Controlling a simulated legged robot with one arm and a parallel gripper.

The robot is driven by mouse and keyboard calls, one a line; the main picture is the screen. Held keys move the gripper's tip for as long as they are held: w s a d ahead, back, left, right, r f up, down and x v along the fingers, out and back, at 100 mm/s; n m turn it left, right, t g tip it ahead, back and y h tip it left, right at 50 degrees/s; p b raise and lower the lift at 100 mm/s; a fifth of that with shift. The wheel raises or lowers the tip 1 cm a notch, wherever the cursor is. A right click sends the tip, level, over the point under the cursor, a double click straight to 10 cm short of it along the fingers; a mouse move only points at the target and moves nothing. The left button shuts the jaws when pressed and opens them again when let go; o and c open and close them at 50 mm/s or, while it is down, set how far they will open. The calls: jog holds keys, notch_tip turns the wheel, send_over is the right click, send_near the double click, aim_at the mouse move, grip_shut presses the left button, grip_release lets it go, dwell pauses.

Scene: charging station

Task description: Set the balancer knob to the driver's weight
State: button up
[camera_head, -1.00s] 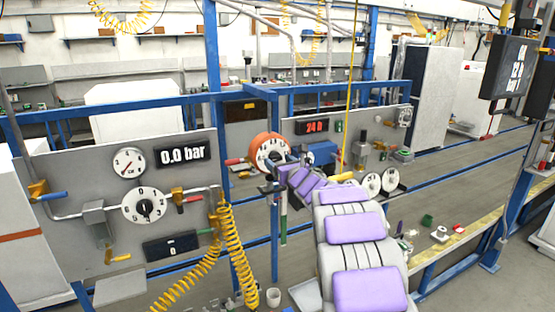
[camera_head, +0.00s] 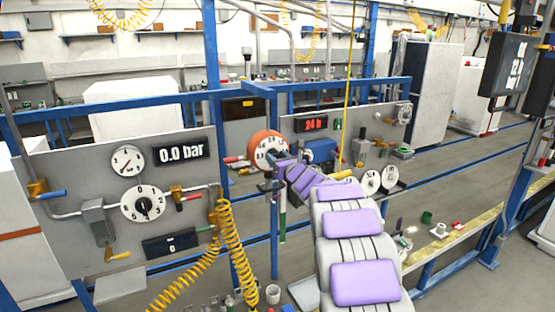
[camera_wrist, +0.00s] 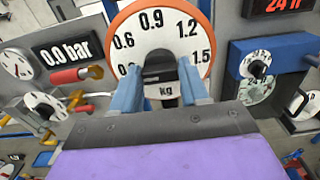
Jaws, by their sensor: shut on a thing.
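The balancer knob is a white dial with an orange rim (camera_wrist: 205,50), and it also shows in the head view (camera_head: 268,135). Black numbers 0.6, 0.9, 1.2 and 1.5 run around its face, with 0.9 near the top and a "kg" label below the middle. My gripper (camera_wrist: 160,88) is at the dial, one blue finger on each side of its dark centre, and is shut on the knob. The fingers cover parts of the lower face. I cannot tell which number the knob points at. In the head view my gripper (camera_head: 276,170) and purple-padded arm reach the dial.
Left, a grey panel (camera_head: 75,190) carries gauges and a "0.0 bar" display (camera_head: 181,151). Right, a panel has a red "24 h" display (camera_head: 310,125) and white dials (camera_head: 370,182). A dark sign (camera_head: 508,65) at upper right is unreadable.

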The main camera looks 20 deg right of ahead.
jog(key=shift+c, duration=1.3)
